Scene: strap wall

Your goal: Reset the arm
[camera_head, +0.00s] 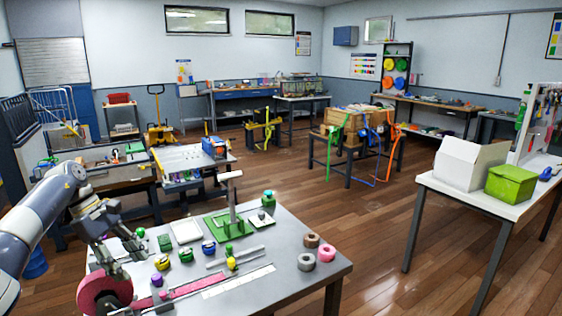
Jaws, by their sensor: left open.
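My left arm comes in from the left edge over the grey table (300,292). Its left gripper (126,262) points down over the table's left end, with its fingers apart. A large pink-red roll (92,290) lies just below and beside the fingers; I cannot tell whether they touch it. My right gripper is out of view.
The grey table holds a green stand (228,226), a white tray (186,231), a pink strip (195,287) and several small coloured items. Tape rolls (306,262) lie at its right. A white table (448,193) with a green box (510,182) stands right. Wooden floor lies between.

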